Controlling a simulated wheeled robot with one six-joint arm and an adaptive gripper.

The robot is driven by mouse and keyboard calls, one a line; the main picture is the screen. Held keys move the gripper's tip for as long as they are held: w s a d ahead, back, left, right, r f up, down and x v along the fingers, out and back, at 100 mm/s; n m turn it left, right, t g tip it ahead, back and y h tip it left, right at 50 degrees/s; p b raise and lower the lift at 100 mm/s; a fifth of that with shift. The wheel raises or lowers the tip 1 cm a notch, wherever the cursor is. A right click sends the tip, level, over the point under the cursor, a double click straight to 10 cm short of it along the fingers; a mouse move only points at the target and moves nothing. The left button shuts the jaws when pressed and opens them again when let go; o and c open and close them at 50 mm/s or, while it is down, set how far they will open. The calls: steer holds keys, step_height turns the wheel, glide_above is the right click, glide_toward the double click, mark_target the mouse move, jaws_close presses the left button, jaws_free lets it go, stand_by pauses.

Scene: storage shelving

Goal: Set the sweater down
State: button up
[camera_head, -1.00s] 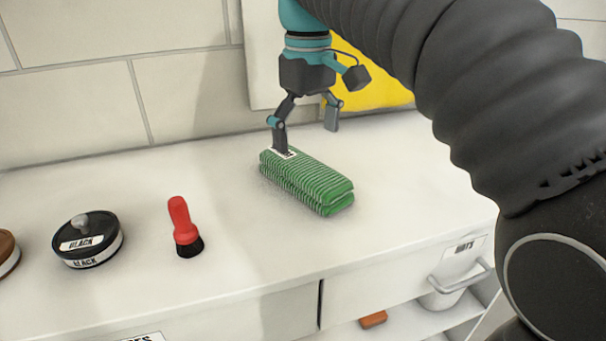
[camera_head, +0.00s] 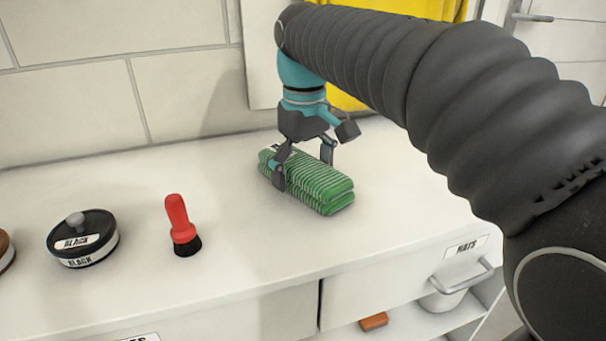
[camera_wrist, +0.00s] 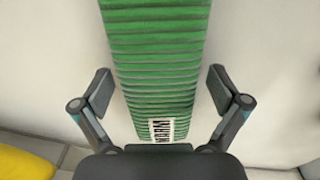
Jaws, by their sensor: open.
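The sweater (camera_head: 318,184) is a folded green striped bundle lying flat on the white counter top. In the wrist view the sweater (camera_wrist: 160,60) runs up the middle, with a black and white label near its lower end. My gripper (camera_head: 304,172) is open and low over the back part of the sweater. In the wrist view its two fingers (camera_wrist: 160,95) stand on either side of the sweater, with a gap showing on both sides.
A red-handled brush (camera_head: 181,226) and a round black tin (camera_head: 83,239) stand on the counter (camera_head: 230,250) to the left. A yellow thing (camera_head: 350,98) is behind my gripper. A drawer with a handle (camera_head: 465,277) is below at the right. The counter between brush and sweater is clear.

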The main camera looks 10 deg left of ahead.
steer(key=c, duration=1.6)
steer(key=shift+r, duration=0.2)
